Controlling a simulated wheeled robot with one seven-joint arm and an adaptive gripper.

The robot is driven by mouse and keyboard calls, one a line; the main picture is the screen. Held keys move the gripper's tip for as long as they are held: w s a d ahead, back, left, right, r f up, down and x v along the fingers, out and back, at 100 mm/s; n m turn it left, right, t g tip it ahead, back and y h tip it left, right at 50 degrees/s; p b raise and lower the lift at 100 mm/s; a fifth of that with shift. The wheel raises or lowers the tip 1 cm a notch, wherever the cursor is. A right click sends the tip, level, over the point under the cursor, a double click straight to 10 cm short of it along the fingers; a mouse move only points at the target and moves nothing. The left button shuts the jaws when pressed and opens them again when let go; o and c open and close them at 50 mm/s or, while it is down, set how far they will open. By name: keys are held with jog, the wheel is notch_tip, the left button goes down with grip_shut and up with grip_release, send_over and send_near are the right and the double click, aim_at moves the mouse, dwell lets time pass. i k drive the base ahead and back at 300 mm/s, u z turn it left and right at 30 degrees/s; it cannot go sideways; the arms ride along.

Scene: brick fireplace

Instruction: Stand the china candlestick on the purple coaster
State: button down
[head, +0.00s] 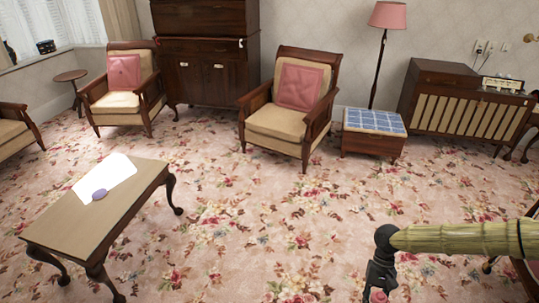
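The purple coaster (99,194) lies flat on the low wooden table (62,232) at the left, at the lower edge of a bright white patch. My gripper (378,288) is at the bottom right, pointing down over the carpet, well to the right of the table and apart from it. A small pinkish spot shows at its lower end, at the frame's edge; I cannot tell whether it is something held or the carpet pattern. I cannot make out the china candlestick anywhere. The finger opening is too small and dark to judge.
Open floral carpet (245,235) lies between the table and my gripper. An armchair with a pink cushion (299,87) and a blue-tiled box (374,121) stand behind. A dark wooden edge (527,275) shows at the lower right, close to my arm.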

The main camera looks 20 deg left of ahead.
aim_at(100, 194)
jog(key=u, duration=1.85)
jog(key=i, duration=2.7)
jog(key=u, duration=0.05)
